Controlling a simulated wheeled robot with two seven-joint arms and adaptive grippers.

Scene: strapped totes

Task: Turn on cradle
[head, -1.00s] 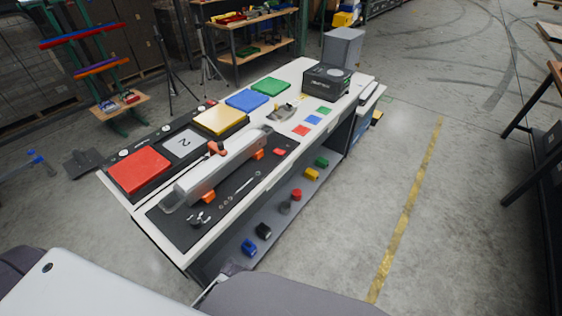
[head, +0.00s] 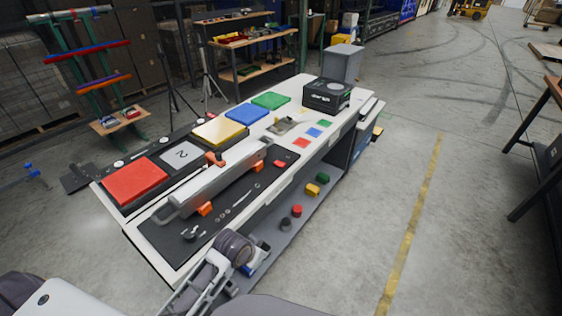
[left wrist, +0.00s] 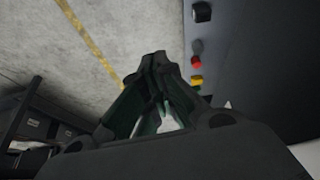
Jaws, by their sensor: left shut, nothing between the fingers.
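No label that I can read says cradle. A long grey trough-like body (head: 215,180) with orange clamps (head: 205,208) lies along the black mat (head: 180,245) on the white bench. A black box (head: 327,95) with a round top plate stands at the bench's far end. A small red piece (head: 280,164) lies on the mat beside the grey body. My left gripper (left wrist: 155,60) is shut and empty in the left wrist view, with the bench's lower shelf to its right. In the head view an arm of mine is at the bottom, by the bench's near corner. My right gripper is not in view.
Small parts, including a red one (head: 297,210) and a yellow one (head: 312,190), sit on the lower shelf.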

